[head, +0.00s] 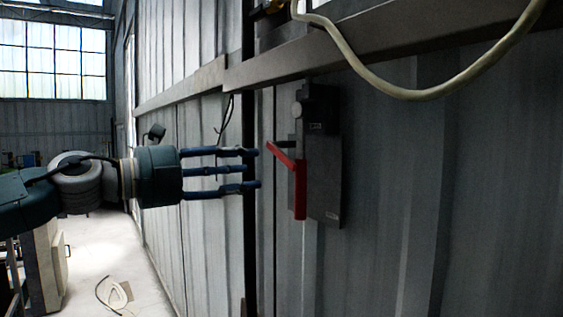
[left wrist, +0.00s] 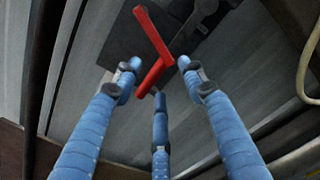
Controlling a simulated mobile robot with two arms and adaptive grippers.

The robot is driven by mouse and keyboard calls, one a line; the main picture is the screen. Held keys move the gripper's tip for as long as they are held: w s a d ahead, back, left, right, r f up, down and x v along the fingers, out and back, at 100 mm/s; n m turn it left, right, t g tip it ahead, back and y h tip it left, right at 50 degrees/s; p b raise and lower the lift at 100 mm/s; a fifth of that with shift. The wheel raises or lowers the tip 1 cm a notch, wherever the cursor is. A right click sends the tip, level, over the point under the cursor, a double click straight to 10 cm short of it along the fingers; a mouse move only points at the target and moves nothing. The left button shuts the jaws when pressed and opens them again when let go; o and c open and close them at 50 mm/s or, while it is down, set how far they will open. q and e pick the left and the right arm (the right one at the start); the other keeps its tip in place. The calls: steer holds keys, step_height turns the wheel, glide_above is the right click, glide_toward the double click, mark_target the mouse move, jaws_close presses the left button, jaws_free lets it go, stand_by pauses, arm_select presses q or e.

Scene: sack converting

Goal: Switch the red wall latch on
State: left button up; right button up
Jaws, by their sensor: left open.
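The red wall latch (head: 300,188) is mounted on a dark grey plate (head: 326,180) on the corrugated wall. Its lower part hangs upright, and a thinner red arm slants up and left from its top. In the left wrist view the red latch (left wrist: 152,45) lies just beyond the fingertips, with its lower end between them. My left gripper (head: 253,168) is open and empty, just left of the latch, its three blue fingers pointing at the wall. The left gripper (left wrist: 158,78) seems not to touch the latch, though the exact gap is hard to judge. My right gripper is out of view.
A metal rail (head: 330,45) runs along the wall above the latch. A pale cable (head: 415,93) hangs in a loop at the upper right. A dark vertical post (head: 250,225) stands by the fingertips. The floor (head: 105,240) at the left has a loose cable on it.

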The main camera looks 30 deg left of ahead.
mark_target(286, 164)
arm_select(q)
steer(key=p+x, duration=0.1)
steer(key=x, duration=0.2)
steer(key=p+x, duration=0.1)
steer(key=x, duration=0.1)
steer(key=shift+w+d+r+p, duration=0.2)
steer(key=shift+w+d+p, duration=0.1)
steer(key=shift+d+p, duration=0.1)
steer(key=shift+w+d+p, duration=0.2)
steer(key=shift+w+p, duration=0.1)
steer(key=shift+w, duration=0.4)
steer(key=shift+w+d+f, duration=0.1)
steer(key=shift+w+d, duration=0.05)
steer(key=shift+w, duration=0.25)
jaws_close()
